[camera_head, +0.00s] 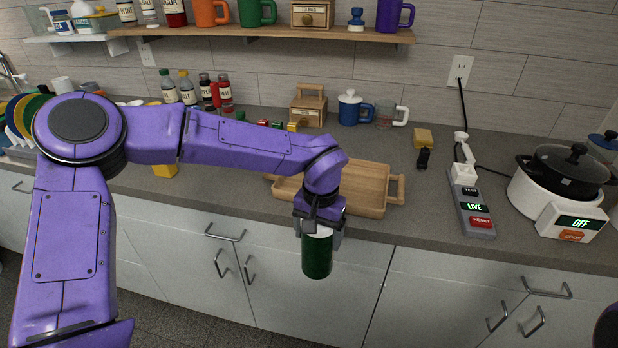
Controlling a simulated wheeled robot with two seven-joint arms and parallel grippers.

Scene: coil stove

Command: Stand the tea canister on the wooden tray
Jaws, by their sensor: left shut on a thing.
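My left gripper (320,222) is shut on the tea canister (317,256), a dark green cylinder with a pale top. The gripper covers its upper end. The canister hangs upright in front of the counter's front edge, before the white cabinet doors. The wooden tray (375,200) lies on the counter just behind the gripper, with a handle at each end. My left forearm and wrist hide part of the tray's left half. The visible part of the tray is empty. My right gripper is not in view.
A power strip (472,207) and a white cooker with a black pot (565,170) stand on the right. A blue mug (350,108), a glass mug (386,116) and a wooden box (308,108) stand behind the tray. A loaded shelf (270,32) runs above.

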